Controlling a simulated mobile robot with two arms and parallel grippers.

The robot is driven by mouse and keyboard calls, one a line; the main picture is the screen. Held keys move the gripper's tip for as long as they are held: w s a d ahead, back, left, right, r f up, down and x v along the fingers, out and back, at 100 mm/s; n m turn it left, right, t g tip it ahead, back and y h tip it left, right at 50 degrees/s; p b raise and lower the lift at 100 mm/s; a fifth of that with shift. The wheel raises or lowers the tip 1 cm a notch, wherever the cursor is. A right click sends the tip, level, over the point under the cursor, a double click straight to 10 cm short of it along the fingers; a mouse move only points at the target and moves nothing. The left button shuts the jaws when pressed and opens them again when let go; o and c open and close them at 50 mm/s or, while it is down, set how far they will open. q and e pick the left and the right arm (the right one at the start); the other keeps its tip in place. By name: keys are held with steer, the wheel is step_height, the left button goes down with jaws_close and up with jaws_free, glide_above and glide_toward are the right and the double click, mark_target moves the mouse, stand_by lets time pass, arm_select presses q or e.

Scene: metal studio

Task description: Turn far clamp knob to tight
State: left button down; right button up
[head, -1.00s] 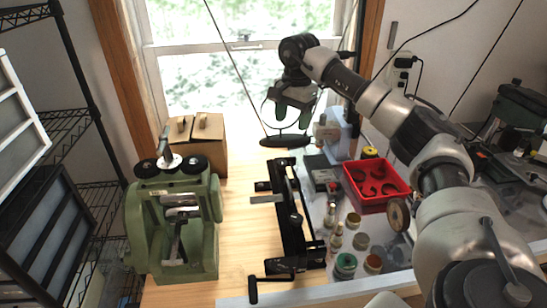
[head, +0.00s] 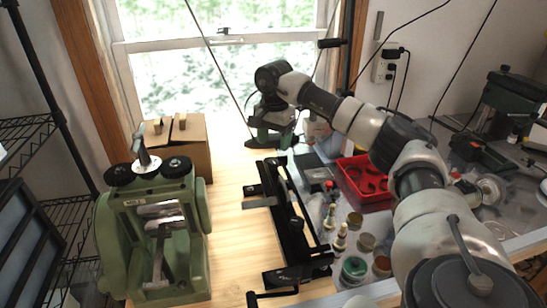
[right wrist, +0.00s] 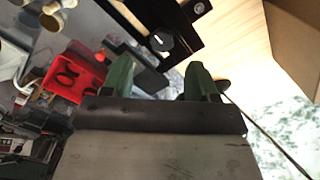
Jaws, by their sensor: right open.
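The black clamp fixture (head: 297,235) lies lengthwise on the wooden bench, with a crank handle at its near end. In the right wrist view a dark round knob with a white pointer mark (right wrist: 160,41) sits on the fixture's black plate; it seems to be the far clamp knob. My right gripper (head: 270,138) is above the bench near the fixture's far end. Its green fingers (right wrist: 160,80) are apart and empty, with the knob beyond the gap, not between them. In the head view the far knob cannot be made out. My left gripper is not in view.
A red tray (head: 365,180) and several small jars (head: 354,268) stand to the right. Bare bench lies between machine and fixture.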

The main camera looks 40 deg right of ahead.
mark_target(274, 161)
step_height(274, 161, down, 5)
steer(key=shift+w+r+p, duration=0.1)
steer(key=shift+w+p, duration=0.05)
steer(key=shift+p, duration=0.2)
steer(key=shift+f, duration=0.8)
steer(key=shift+c, duration=0.2)
steer(key=c, duration=0.9)
